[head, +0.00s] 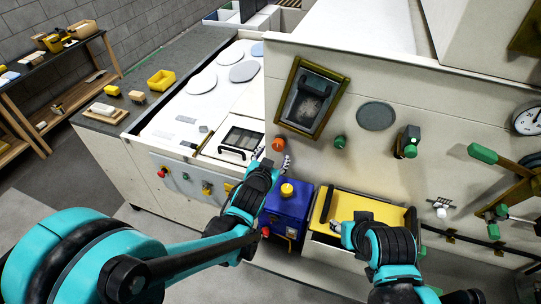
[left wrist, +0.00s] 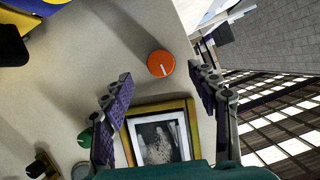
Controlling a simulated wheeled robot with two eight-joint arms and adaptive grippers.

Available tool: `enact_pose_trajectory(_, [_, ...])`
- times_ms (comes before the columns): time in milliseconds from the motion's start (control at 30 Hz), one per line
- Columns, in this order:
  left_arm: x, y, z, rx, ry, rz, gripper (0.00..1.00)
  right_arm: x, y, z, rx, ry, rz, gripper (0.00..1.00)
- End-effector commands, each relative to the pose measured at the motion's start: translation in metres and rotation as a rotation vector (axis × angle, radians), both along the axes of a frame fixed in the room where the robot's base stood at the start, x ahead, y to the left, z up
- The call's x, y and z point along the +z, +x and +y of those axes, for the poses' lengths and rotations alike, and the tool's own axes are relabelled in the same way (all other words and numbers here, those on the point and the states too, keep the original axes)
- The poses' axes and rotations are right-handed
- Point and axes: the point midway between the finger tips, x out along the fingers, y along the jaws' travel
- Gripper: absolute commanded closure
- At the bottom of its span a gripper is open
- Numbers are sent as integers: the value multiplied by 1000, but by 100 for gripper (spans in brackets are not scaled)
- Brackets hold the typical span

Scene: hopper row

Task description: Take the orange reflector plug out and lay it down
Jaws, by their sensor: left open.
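The orange reflector plug (head: 278,144) sits in the pale machine wall, below and left of a framed window. In the left wrist view the round orange plug (left wrist: 160,63) has a white mark on its face and appears between my two purple-padded fingers. My left gripper (head: 273,158) is open and empty, just below the plug in the head view. I see no finger touching the plug; the remaining distance is hard to judge. My right gripper (head: 342,229) is by the front of the yellow-topped drawer (head: 365,205); its fingers are too small to read.
A green plug (head: 340,142) and the brass-framed window (head: 313,98) are right of the orange plug. A blue box (head: 287,208) with a yellow knob stands below. The white bench top (head: 190,103) at left has round plates and some clear room.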

Motion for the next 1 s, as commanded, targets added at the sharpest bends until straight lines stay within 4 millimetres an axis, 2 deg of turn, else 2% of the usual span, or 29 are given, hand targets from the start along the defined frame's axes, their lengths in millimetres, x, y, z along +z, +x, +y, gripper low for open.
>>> enact_pose_trajectory(100, [-9,19,-4,1,-2,0,40,-3,0,0,0,0,0,60])
enact_pose_trajectory(300, [-18,42,-9,1,-1,0,40,-3,0,0,0,0,0,60])
enact_pose_trajectory(700, [-21,50,-11,1,-2,0,40,-3,0,0,0,0,0,60])
enact_pose_trajectory(900, [-21,50,-11,2,-1,1,93,-3,0,0,0,0,0,60])
enact_pose_trajectory(967, [-21,50,-11,2,-1,1,93,-3,0,0,0,0,0,60])
enact_pose_trajectory(1000, [-21,50,-11,2,-1,1,71,-3,0,0,0,0,0,60])
